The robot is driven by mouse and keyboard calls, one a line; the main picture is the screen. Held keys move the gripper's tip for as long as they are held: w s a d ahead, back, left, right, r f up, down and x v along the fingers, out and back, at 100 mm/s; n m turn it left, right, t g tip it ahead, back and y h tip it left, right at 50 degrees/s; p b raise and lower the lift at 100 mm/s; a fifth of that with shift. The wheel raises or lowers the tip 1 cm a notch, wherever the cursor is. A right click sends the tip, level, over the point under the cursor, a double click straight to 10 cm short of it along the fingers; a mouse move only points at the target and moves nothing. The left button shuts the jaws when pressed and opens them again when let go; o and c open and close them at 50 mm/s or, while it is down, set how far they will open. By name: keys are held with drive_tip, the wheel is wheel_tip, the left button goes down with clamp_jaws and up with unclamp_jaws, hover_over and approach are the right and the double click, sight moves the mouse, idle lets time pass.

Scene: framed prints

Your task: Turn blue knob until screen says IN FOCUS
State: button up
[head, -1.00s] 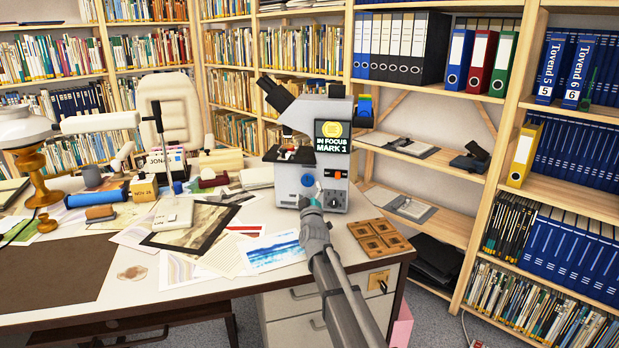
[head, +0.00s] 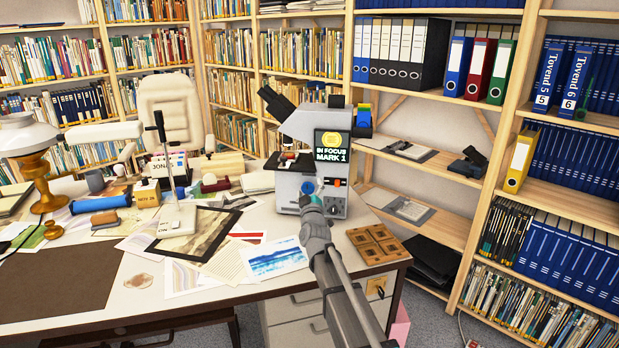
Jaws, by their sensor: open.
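A grey microscope (head: 290,190) stands on the desk, right of its middle. Its screen (head: 332,146) shows a yellow disc and the words "IN FOCUS MARK 1". The blue knob (head: 308,187) is on the lower front of the microscope, with an orange knob (head: 337,182) to its right. My gripper (head: 312,201) is in front of the microscope, just below the blue knob. It is open, though its fingers are small in this view. I cannot tell whether it touches the knob.
A wooden tray with square wells (head: 378,243) lies right of my arm on the desk. Prints and papers (head: 275,258) lie to the left. A white stand (head: 177,217) is left of the microscope. Shelves (head: 460,140) stand behind and right.

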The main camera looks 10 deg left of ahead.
drive_tip(key=shift+r+p, duration=0.6)
drive_tip(key=shift+r, duration=0.25)
